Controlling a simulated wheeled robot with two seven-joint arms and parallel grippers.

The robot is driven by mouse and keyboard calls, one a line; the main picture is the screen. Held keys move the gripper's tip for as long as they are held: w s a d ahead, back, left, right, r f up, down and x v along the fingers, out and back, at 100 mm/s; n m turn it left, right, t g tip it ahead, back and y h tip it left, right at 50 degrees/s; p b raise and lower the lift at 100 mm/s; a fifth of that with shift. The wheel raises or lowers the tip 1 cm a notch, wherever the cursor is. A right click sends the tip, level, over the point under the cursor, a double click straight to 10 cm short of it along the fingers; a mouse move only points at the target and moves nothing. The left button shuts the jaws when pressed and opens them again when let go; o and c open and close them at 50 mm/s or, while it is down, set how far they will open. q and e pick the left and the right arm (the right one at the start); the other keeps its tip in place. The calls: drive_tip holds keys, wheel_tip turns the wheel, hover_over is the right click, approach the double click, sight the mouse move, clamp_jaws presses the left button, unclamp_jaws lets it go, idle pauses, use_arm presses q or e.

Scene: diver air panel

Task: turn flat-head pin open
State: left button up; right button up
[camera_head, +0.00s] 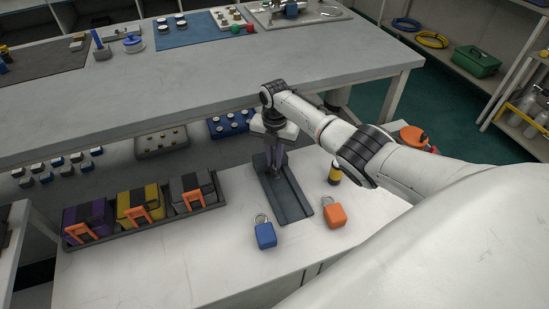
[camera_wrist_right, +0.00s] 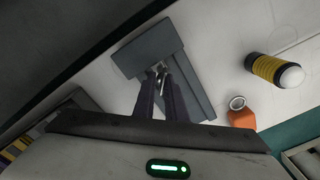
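A dark grey rectangular fixture (camera_head: 291,207) lies on the white lower bench, and it also shows in the right wrist view (camera_wrist_right: 150,48). A small metallic piece (camera_wrist_right: 159,67), perhaps the flat-head pin, shows on it at my right fingertips. My right gripper (camera_head: 275,164) points down over the fixture's far end, its two fingers close together around or against that piece. In the right wrist view the fingertips (camera_wrist_right: 163,78) hide much of it, so I cannot tell whether they grip it. My left gripper is not in view.
A blue tag with a ring (camera_head: 265,235) and an orange one (camera_head: 335,215) lie near the fixture. A yellow-black cylinder (camera_head: 335,175) stands to the right. A tray of purple, yellow and grey boxes (camera_head: 140,208) is left. The grey table (camera_head: 200,85) overhangs behind.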

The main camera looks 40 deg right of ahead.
drive_tip(key=shift+s+d+f, duration=0.1)
drive_tip(key=shift+s+f, duration=0.25)
drive_tip(key=shift+s, duration=0.05)
drive_tip(key=shift+r, duration=0.25)
use_arm(q)
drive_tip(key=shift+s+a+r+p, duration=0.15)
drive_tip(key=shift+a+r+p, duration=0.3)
drive_tip(key=shift+p, duration=0.7)
use_arm(e)
wheel_tip(320, 180, up, 10)
drive_tip(key=shift+w+r, duration=0.25)
drive_tip(key=shift+w, duration=0.05)
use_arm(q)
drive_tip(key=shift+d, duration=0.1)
